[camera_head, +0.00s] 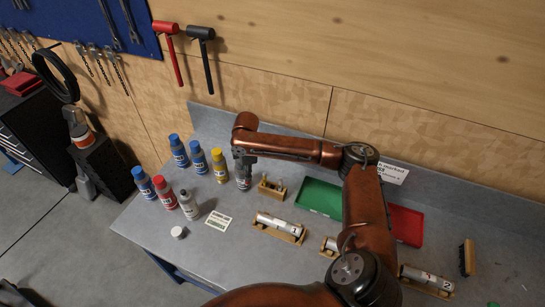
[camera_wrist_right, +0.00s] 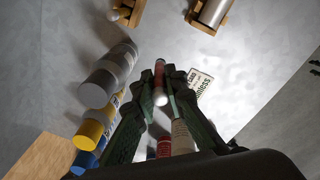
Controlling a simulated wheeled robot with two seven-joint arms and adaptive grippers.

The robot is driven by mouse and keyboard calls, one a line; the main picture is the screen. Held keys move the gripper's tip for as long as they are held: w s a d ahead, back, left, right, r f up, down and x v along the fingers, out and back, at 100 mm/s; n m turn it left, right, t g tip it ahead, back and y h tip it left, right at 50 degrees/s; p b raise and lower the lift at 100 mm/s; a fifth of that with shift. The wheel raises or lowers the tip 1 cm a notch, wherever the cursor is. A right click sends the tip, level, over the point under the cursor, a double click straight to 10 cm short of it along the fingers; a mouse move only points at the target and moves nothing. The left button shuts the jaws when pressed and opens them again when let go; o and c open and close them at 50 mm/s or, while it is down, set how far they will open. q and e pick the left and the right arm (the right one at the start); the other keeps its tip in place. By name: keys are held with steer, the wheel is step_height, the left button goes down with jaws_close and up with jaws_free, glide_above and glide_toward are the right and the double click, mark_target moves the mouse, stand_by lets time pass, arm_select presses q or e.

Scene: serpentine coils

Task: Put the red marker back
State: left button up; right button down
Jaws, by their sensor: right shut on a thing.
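The red marker (camera_wrist_right: 158,70) shows in the right wrist view, between the fingertips of my right gripper (camera_wrist_right: 160,92), its pale end toward the camera. My right gripper is shut on it. In the head view my right gripper (camera_head: 243,160) reaches down above the bench, beside the yellow-capped bottle; I cannot make out the marker there. A small wooden holder (camera_head: 271,187) stands just right of the gripper; it also shows at the top of the right wrist view (camera_wrist_right: 128,14). My left gripper is not in view.
Several bottles, including a yellow one (camera_head: 219,166) and a red one (camera_head: 166,192), stand left of the gripper. A grey can (camera_wrist_right: 108,75) is close beside the fingers. A printed card (camera_head: 217,220) lies in front. Wooden cradles (camera_head: 290,236) and a green tray (camera_head: 312,190) lie right.

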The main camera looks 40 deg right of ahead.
arm_select(q)
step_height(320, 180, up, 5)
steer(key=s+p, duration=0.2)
steer(key=p, duration=0.2)
arm_select(e)
steer(key=s+d+f+n+g, duration=0.1)
steer(key=d+n, duration=0.4)
steer(key=d, duration=0.7)
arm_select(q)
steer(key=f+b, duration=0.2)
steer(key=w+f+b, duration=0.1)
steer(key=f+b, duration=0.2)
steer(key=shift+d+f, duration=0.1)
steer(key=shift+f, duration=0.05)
arm_select(e)
steer(key=f, duration=0.5)
steer(key=shift+s+a, duration=0.1)
steer(key=shift+s, duration=0.1)
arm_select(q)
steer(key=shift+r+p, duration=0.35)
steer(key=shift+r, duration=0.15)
arm_select(e)
steer(key=shift+f, duration=0.1)
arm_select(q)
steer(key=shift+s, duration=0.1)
arm_select(e)
steer(key=shift+f, duration=0.2)
